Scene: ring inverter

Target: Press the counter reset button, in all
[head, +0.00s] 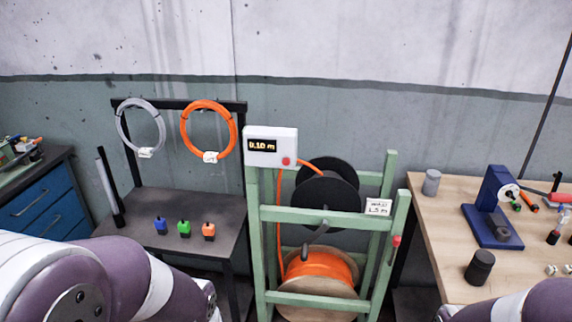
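The counter box (270,147) is white and sits on top of the green reel stand's left post. Its dark display reads about 0.10 m. A round red button (286,161) is at the lower right of the box face. Nothing touches the button. My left arm shows at the bottom left and my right arm at the bottom right, but neither gripper is in the picture.
The green stand (330,213) holds a black reel (325,190) and an orange cable spool (318,272). A dark table (190,204) with several small coloured blocks stands left. A wooden workbench (440,215) with a blue device (490,210) stands right.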

